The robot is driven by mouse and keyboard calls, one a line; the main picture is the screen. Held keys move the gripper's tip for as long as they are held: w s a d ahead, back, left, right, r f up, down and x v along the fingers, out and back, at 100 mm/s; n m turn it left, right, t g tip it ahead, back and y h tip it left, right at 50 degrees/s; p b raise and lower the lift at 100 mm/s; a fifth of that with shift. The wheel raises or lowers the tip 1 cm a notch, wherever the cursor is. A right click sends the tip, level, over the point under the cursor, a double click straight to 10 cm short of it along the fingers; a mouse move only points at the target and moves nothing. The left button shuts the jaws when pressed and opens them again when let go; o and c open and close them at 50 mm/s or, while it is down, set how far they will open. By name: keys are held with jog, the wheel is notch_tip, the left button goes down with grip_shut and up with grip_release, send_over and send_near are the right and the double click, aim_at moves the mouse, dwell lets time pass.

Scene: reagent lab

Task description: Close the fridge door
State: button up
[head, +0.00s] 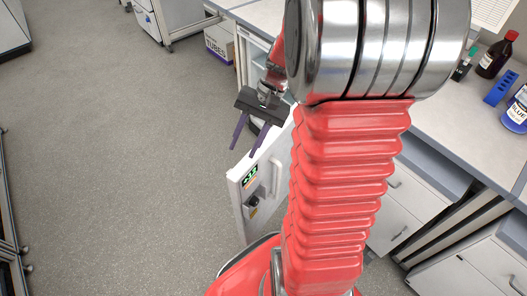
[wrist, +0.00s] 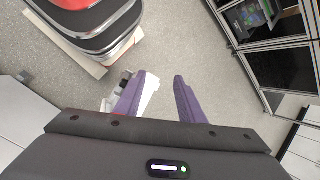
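The white fridge door (head: 261,178) with a handle and a small display stands open, jutting out from under the bench into the floor space. Its hinge side is hidden behind my red arm. My gripper (head: 245,145), with two purple fingers, is spread open just above and beside the door's top edge; nothing is between the fingers. In the wrist view, the fingers (wrist: 160,95) are apart, and a part of the white door (wrist: 146,100) shows behind the left finger. I cannot tell whether a finger touches the door.
The bench (head: 450,115) carries a dark red-capped bottle (head: 492,58), a blue rack (head: 500,88) and a blue-labelled bottle (head: 515,115). A TUBES box (head: 219,43) stands on the floor beyond. Open grey floor (head: 120,150) lies to the left.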

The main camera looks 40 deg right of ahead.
jog(key=s+d+f+m+t+y, duration=0.25)
jog(key=d+f+m+t, duration=0.35)
jog(key=d+f, duration=0.5)
jog(key=s+d+f+m+t+y, duration=0.2)
jog(key=d+f+m+t+y, duration=0.2)
jog(key=d+f+m, duration=0.7)
jog(key=m+t+h, duration=0.4)
jog(key=t, duration=0.1)
send_near(279, 175)
jog(key=s+d+f, duration=0.2)
jog(key=shift+s+d, duration=0.3)
jog(key=shift+s, duration=0.05)
jog(key=x, duration=1.4)
jog(key=shift+r, duration=0.35)
jog(key=shift+c, duration=0.4)
grip_shut()
